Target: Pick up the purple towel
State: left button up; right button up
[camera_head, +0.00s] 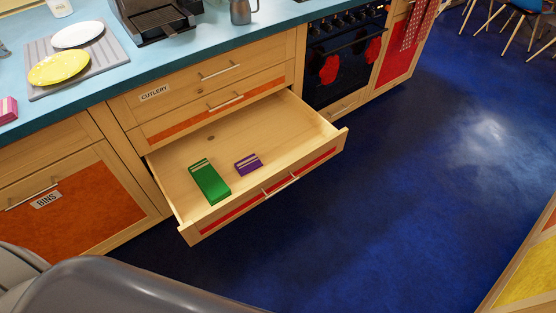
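The purple towel (248,164) is a small folded bundle with pale stripes. It lies flat inside an open wooden drawer (275,124), near the drawer's front panel. A larger green folded towel (210,182) with pale stripes lies to its left, with a small gap between them. Neither of my grippers is in view. Grey rounded parts of my own body fill the bottom left corner.
The open drawer juts out over the dark blue floor (400,180), with a handle (280,184) on its red-panelled front. A blue counter (200,50) runs above it, holding a dish rack (75,65) with plates. An oven (345,65) stands right of the drawer. The floor in front is clear.

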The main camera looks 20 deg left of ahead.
aim_at(250, 163)
jog(key=u, duration=1.2)
jog(key=i+z, duration=0.15)
jog(key=i, duration=1.05)
jog(key=k+z, duration=0.15)
